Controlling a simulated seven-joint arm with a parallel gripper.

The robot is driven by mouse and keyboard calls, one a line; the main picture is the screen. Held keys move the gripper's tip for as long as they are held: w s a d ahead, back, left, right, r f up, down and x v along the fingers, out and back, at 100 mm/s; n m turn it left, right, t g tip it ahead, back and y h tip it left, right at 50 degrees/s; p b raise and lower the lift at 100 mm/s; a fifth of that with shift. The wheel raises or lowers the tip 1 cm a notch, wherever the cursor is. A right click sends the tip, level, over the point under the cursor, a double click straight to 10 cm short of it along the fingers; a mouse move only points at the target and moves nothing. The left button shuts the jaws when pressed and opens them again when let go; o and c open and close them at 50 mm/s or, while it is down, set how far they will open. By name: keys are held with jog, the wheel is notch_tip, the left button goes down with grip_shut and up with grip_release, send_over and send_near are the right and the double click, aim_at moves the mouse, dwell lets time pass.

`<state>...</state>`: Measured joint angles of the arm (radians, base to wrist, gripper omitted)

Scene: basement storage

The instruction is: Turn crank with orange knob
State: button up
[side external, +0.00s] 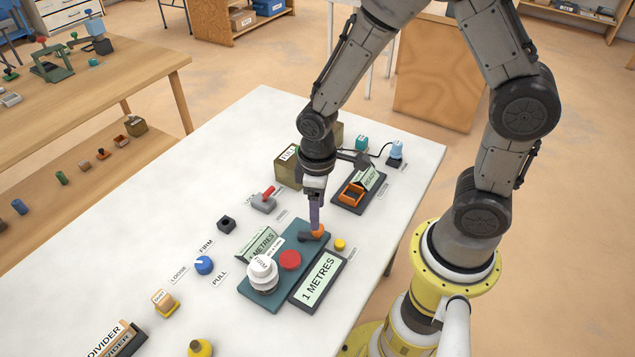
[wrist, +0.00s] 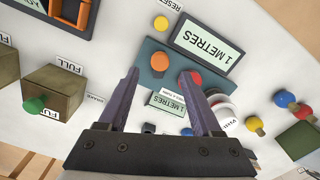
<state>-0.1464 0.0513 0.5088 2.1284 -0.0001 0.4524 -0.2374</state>
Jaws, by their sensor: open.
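The orange knob (side external: 318,231) sits at the far right end of a teal base plate (side external: 273,288) on the white table. In the wrist view the knob (wrist: 160,61) shows just beyond and between my two fingertips. My gripper (side external: 316,226) is open and points down over the knob, its purple fingers hiding part of it. In the wrist view its fingers (wrist: 159,72) stand apart with nothing between them. I cannot tell whether a finger touches the knob. A grey crank arm shows beside the knob in the side view, partly hidden.
A red button (side external: 290,260) and a white stacked knob (side external: 262,275) stand on the same plate. A "1 METRES" display (side external: 318,281) and a yellow button (side external: 340,245) lie close by. A red-handled switch (side external: 265,201) and a black device with an orange frame (side external: 352,193) stand behind.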

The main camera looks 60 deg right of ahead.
notch_tip(320, 180, up, 9)
dwell(0.3)
jog(key=s+d+r+m+t, duration=0.4)
jog(key=s+r+t, duration=0.1)
jog(key=s+r, duration=0.6)
jog(key=shift+s+r+t, duration=0.3)
jog(key=shift+s+r, duration=0.1)
jog(key=shift+r, duration=0.35)
jog(key=shift+d, duration=0.1)
dwell(1.5)
